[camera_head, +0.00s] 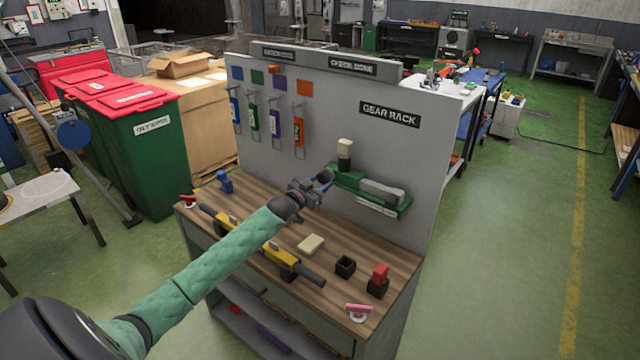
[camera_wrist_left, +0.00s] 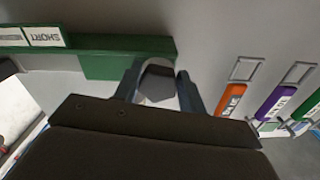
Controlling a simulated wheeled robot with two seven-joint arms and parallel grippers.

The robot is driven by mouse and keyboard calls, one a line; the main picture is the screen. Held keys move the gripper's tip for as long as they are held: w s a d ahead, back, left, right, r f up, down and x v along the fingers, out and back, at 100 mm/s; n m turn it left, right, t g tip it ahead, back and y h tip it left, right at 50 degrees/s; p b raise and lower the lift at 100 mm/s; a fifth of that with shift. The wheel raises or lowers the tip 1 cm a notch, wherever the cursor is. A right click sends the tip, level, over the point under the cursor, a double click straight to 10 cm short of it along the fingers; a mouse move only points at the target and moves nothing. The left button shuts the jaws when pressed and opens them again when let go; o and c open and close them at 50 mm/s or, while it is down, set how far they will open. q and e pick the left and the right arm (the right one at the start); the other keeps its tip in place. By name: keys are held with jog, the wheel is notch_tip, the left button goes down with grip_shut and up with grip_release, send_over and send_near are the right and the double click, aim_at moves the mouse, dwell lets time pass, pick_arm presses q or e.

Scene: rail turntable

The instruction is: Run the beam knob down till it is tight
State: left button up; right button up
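A yellow beam with black ends (camera_head: 283,258) lies along the front of the wooden bench, with small pale pieces on top. I cannot tell which piece is the beam knob. My left arm crosses over the beam, hiding part of it. My left gripper (camera_head: 327,176) is up at the left end of the green rack shelf (camera_head: 352,182), above the bench. In the wrist view its fingers (camera_wrist_left: 160,85) are apart. A cream-topped dark block (camera_head: 345,152) stands on that shelf; in the wrist view it appears between the fingers (camera_wrist_left: 157,78), seemingly beyond them. My right gripper is not in view.
On the bench are a cream block (camera_head: 310,243), a dark open box (camera_head: 345,267), a red piece on a dark block (camera_head: 379,275), a pink-handled item (camera_head: 359,309) and a blue item (camera_head: 225,182). The grey gear rack panel (camera_head: 420,150) rises behind.

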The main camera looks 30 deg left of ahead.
pick_arm(q)
jog(key=shift+c, duration=0.8)
jog(key=shift+m, duration=0.3)
